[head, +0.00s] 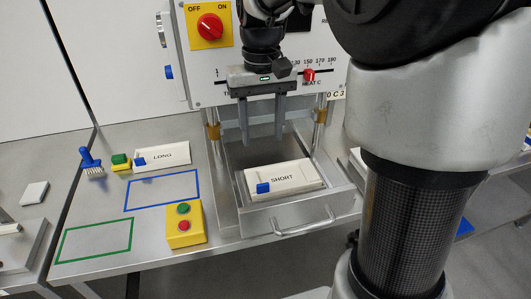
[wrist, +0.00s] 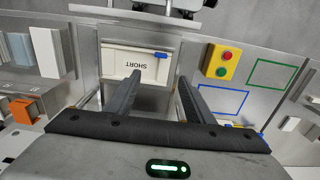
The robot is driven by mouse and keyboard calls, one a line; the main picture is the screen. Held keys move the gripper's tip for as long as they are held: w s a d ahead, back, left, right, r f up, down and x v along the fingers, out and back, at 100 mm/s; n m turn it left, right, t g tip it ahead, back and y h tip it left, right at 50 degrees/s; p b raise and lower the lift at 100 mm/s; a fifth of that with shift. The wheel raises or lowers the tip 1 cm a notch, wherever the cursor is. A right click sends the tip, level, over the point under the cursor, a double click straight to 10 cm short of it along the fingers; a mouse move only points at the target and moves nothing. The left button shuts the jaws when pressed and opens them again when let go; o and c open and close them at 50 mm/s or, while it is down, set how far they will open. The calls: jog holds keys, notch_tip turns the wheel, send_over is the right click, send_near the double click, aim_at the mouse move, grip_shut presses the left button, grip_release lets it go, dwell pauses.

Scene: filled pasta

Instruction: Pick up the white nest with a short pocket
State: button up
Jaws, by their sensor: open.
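The white nest marked SHORT (head: 295,172) lies flat in the metal pull-out tray (head: 236,214) of the machine, a blue tab at its front left corner. It also shows in the wrist view (wrist: 122,66), with its label upside down and the blue tab at upper right. My gripper (head: 262,140) hangs above and behind the nest in the head view, fingers pointing down, open and empty. In the wrist view my gripper (wrist: 159,80) has its two fingers spread apart, with part of the nest showing between and beyond the tips. No contact shows.
A second white nest marked LONG (head: 176,154) lies on the bench at left, near a green-and-yellow block (head: 121,162) and a blue brush (head: 89,160). A yellow button box (head: 185,226) stands left of the tray. Metal posts with brass collars (head: 213,131) flank the tray.

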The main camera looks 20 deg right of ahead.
jog(key=b, duration=0.1)
send_near(263, 181)
jog(key=s, duration=0.1)
jog(key=s+a, duration=0.1)
jog(key=s, duration=0.2)
jog(key=shift+s+a+r, duration=0.15)
jog(key=shift+s+r, duration=0.05)
jog(key=shift+r, duration=0.2)
jog(key=shift+s+f+b, duration=0.15)
jog(key=shift+f+b, duration=0.05)
jog(key=shift+f, duration=1.15)
jog(key=shift+s+f+b, duration=0.1)
jog(key=shift+f+b, duration=0.05)
jog(key=shift+f, duration=1.15)
grip_shut()
